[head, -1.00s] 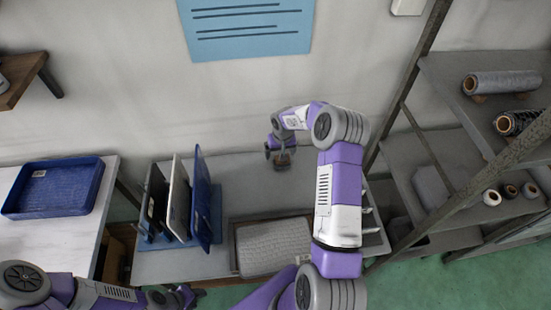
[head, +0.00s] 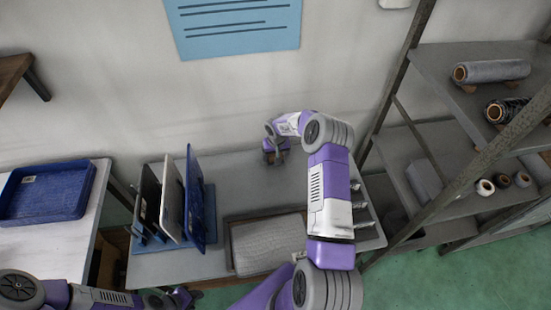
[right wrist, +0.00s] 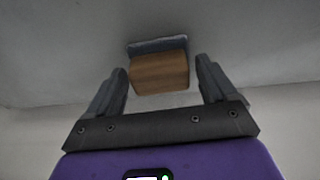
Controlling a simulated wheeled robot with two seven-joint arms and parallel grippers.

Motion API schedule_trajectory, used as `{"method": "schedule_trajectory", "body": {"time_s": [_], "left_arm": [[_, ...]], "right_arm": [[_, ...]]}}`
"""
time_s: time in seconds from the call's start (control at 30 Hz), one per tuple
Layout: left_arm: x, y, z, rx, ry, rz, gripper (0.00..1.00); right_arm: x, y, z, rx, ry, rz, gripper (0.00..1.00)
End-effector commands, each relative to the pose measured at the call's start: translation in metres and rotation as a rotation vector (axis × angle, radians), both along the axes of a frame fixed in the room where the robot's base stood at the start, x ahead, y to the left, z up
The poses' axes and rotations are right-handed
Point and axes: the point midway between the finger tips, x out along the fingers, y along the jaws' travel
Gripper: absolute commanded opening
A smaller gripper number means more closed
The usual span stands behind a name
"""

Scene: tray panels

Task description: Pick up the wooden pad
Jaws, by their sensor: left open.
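The wooden pad (right wrist: 159,73) is a small brown block in the right wrist view, with a dark grey piece along its far side. My right gripper (right wrist: 162,85) is open, with one finger on each side of the pad and a gap on both sides. In the head view my right gripper (head: 275,157) is low at the back of the grey table, and the pad is hard to make out there. My left gripper (head: 183,297) is open at the bottom left, near the table's front edge, far from the pad.
Upright panels (head: 180,200) stand in a blue rack on the grey table (head: 235,180). A shallow tray (head: 229,258) with a grey textured surface sits at the front. A blue tray (head: 45,193) lies on the white table at left. Metal shelving (head: 440,90) with rolls stands at right.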

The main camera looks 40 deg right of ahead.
Motion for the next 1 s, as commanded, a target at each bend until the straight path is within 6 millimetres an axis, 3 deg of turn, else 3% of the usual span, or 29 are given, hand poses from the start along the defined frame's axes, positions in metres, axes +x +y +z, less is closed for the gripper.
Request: {"method": "schedule_trajectory", "body": {"time_s": [0.03, 0.3, 0.63, 1.0], "left_arm": [[0.0, 0.0, 0.0, 0.0, 0.0, 0.0, 0.43], [0.0, 0.0, 0.0, 0.0, 0.0, 0.0, 0.43], [0.0, 0.0, 0.002, 0.0, 0.0, 0.0, 0.43], [0.0, 0.0, 0.01, 0.0, 0.0, 0.0, 0.43]], "right_arm": [[0.0, 0.0, 0.0, 0.0, 0.0, 0.0, 0.77], [0.0, 0.0, 0.0, 0.0, 0.0, 0.001, 0.36], [0.001, 0.0, 0.011, -0.002, -0.003, 0.002, 0.36], [0.001, 0.0, 0.082, -0.003, -0.003, 0.001, 0.36]]}}
